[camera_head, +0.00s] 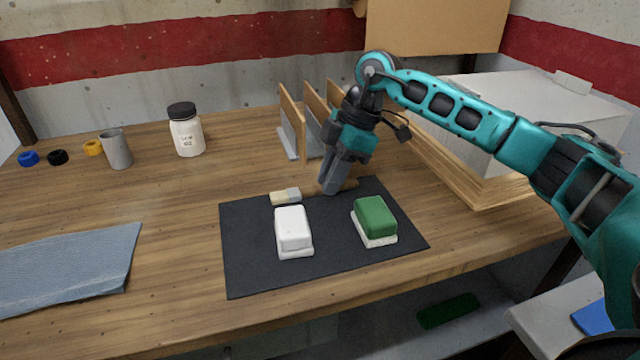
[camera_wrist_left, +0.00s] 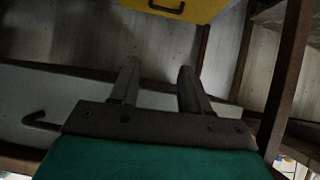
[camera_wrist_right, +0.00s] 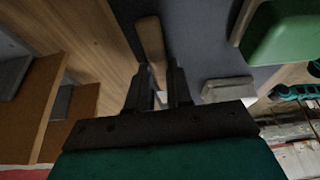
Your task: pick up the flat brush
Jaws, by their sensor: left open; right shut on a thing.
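The flat brush (camera_head: 287,196) lies across the back edge of the dark mat (camera_head: 252,268) in the head view, with its pale bristles and metal ferrule to the left. My right gripper (camera_head: 331,190) comes down from above and is shut on the brush's wooden handle. The handle (camera_wrist_right: 150,45) also shows in the right wrist view, running between the fingers (camera_wrist_right: 160,85). Whether the brush touches the mat is hard to tell. My left gripper (camera_wrist_left: 155,85) is open and empty in the left wrist view, and it is out of the head view.
A white block (camera_head: 293,228) and a green block (camera_head: 375,217) sit on the mat in front of the brush. A wooden rack (camera_head: 292,120) stands close behind my right gripper. A jar (camera_head: 186,132), a grey cup (camera_head: 116,150) and a blue cloth (camera_head: 70,265) are to the left.

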